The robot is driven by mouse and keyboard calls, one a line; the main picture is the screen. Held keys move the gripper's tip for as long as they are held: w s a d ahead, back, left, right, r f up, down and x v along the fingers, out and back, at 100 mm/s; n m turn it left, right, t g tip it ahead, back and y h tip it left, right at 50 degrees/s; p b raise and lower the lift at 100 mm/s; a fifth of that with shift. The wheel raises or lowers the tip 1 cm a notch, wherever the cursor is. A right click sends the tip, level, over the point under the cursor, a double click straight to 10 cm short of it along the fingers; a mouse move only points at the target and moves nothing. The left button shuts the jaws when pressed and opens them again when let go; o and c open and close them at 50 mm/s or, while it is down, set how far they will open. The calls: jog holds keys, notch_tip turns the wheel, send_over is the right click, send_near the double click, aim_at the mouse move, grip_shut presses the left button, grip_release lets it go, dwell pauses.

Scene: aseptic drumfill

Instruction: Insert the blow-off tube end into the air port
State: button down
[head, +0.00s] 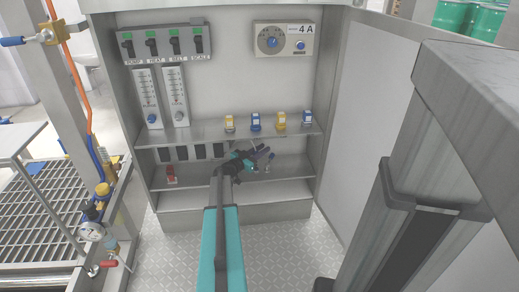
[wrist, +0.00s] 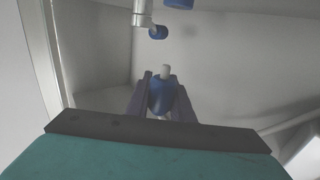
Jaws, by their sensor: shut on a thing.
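My gripper (wrist: 162,90) is shut on a blue piece with a pale tip, which I take for the blow-off tube end (wrist: 163,95). The pale tip points away from me, between the two dark fingers. In the wrist view a metal fitting with a blue end (wrist: 158,32) stands ahead, above the tip and apart from it. I cannot tell for sure whether it is the air port. In the head view my gripper (head: 262,157) is in front of the cabinet's lower shelf, below the upper shelf, and the held piece is too small to make out.
The upper shelf (head: 205,134) carries several yellow and blue fittings. A red-topped item (head: 171,174) sits on the lower shelf (head: 190,186) at left. Switches and two flow gauges (head: 147,98) are on the back wall. The cabinet's side walls are close; its floor is clear.

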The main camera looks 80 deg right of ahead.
jog(key=shift+r+p, duration=0.1)
jog(key=shift+p, duration=0.5)
jog(key=shift+f, duration=2.2)
jog(key=shift+p, duration=1.1)
jog(key=shift+f, duration=0.75)
jog(key=c, duration=1.9)
grip_release()
jog(key=shift+o, duration=0.2)
jog(key=shift+r+p, duration=0.3)
jog(key=shift+r, duration=0.1)
jog(key=shift+r+p, duration=0.3)
jog(key=shift+p, duration=0.1)
